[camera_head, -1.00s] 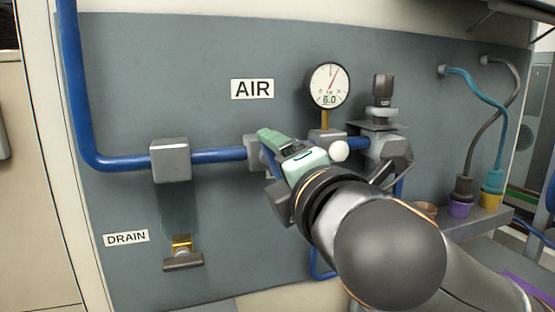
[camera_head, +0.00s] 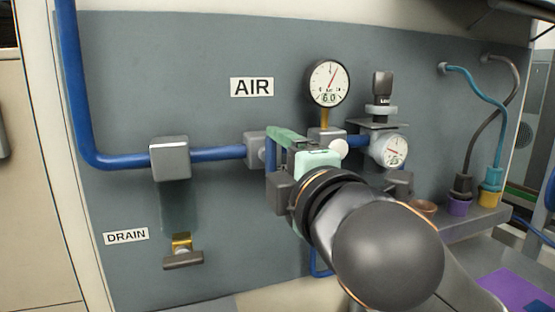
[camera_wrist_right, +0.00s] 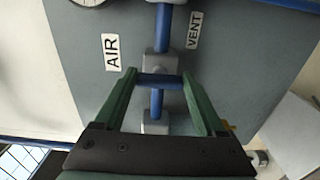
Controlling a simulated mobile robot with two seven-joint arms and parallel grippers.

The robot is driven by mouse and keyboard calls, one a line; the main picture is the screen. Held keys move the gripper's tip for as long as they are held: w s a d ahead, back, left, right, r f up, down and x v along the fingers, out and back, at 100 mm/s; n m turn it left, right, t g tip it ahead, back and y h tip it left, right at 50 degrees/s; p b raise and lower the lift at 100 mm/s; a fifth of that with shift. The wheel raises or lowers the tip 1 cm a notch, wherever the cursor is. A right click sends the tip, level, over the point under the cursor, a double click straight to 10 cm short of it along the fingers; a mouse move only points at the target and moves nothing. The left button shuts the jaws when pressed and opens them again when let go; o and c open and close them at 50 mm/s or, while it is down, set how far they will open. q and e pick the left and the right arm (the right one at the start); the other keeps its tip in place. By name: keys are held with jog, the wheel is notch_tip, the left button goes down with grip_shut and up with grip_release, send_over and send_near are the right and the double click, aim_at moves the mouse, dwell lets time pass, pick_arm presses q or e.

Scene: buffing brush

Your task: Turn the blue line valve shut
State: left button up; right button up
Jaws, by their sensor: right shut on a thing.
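The blue line (camera_head: 215,154) runs across the grey panel, below the AIR sign. My right gripper (camera_head: 283,142), with green fingers, is at the valve on this line. In the right wrist view its fingers (camera_wrist_right: 159,79) are far apart, one at each end of the blue valve handle (camera_wrist_right: 160,83), and are shut on it. There the handle lies crosswise to the blue pipe (camera_wrist_right: 157,104). In the head view the handle (camera_head: 271,156) stands about upright and is partly hidden by the gripper. My left gripper is not in view.
A round gauge (camera_head: 328,83) reading 6.0 stands above the line. A regulator with a smaller gauge (camera_head: 395,151) sits just right of my gripper. A drain fitting (camera_head: 183,259) hangs at lower left. A shelf (camera_head: 480,221) with coloured cups is at right.

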jog(key=o, duration=1.3)
jog(key=b+v, duration=0.2)
jog(key=v, duration=1)
jog(key=shift+s, duration=0.2)
jog(key=shift+d, duration=0.1)
